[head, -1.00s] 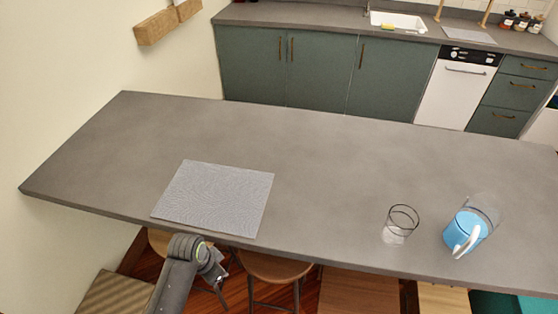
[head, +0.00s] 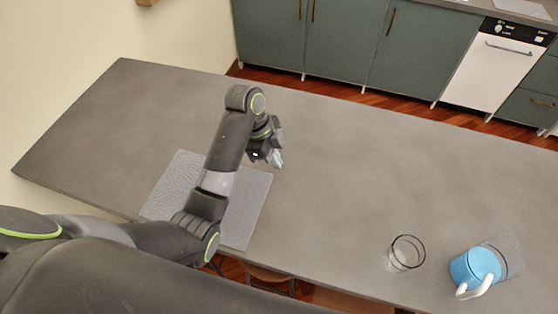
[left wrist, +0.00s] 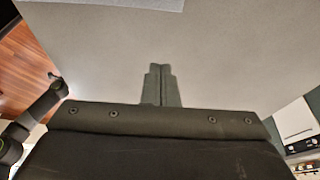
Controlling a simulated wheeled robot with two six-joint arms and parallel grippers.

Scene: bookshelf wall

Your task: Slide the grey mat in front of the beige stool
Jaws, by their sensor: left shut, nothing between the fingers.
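The grey mat (head: 249,203) lies flat on the table, left of centre near the front edge. My left forearm passes over it and hides its middle. A strip of the mat also shows at the top of the left wrist view (left wrist: 135,3). My left gripper (head: 276,158) is over the table just past the mat's far right corner, shut and empty. Its closed fingers show in the left wrist view (left wrist: 161,72). A brownish stool (head: 268,273) shows partly below the table's front edge; I cannot tell whether it is the beige one. My right arm's end (left wrist: 54,80) is small at left there, jaws unclear.
A clear glass (head: 405,253) and a blue pitcher (head: 474,268) with a white handle stand on the table (head: 350,160) at the right. The middle and far side of the tabletop are clear. Green cabinets (head: 340,40) and a white dishwasher (head: 490,65) stand beyond.

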